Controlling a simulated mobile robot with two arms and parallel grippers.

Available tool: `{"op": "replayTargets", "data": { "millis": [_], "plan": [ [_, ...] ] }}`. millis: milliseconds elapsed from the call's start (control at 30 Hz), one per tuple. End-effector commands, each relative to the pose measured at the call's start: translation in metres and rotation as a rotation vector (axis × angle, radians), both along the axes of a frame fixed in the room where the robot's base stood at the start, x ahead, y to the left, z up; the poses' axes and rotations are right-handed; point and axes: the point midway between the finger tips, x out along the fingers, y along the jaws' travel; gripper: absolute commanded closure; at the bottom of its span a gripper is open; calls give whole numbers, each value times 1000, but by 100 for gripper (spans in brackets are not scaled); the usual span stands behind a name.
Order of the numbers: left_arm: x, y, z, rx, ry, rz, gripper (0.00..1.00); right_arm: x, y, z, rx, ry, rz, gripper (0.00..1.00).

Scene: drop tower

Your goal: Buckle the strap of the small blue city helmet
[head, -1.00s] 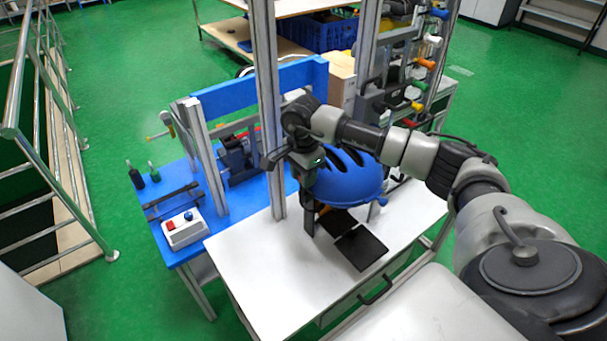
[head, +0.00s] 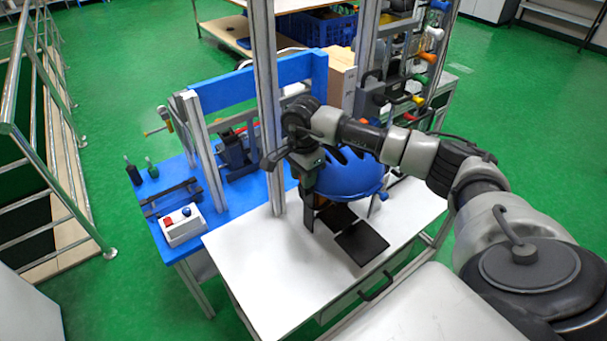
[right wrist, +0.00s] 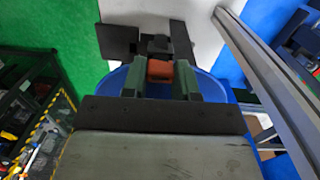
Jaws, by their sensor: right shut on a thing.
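The small blue city helmet (head: 352,176) sits dome up above the white table, partly covered by my right arm. In the right wrist view its blue edge (right wrist: 212,88) shows behind the fingers. My right gripper (head: 309,218) points down at the helmet's left side. In the right wrist view its fingers (right wrist: 160,78) are shut on a small orange-brown piece (right wrist: 160,69), seemingly part of the strap buckle. A dark block (right wrist: 157,46) lies just beyond it. The strap itself cannot be made out, nor whether the buckle is joined. My left gripper is out of view.
Dark flat plates (head: 361,243) lie below the helmet on the white table (head: 262,262). A metal post (head: 268,110) stands close left of my right gripper. A blue bench (head: 228,190) with a button box (head: 183,228) is further left. The table's front left is clear.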

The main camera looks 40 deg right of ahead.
Motion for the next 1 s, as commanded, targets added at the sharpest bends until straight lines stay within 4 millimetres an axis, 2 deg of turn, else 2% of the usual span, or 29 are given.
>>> {"op": "replayTargets", "data": {
  "millis": [467, 500, 667, 1000],
  "plan": [
    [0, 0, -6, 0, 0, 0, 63, 0, 0, -5, -1, 0, 0, 84],
    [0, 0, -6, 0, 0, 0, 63, 0, 0, -4, -1, 0, 0, 68],
    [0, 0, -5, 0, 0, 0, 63, 0, 0, -3, 0, 0, 0, 44],
    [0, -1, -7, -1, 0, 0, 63, 0, 0, -1, 0, -2, 0, 41]
  ]
}}
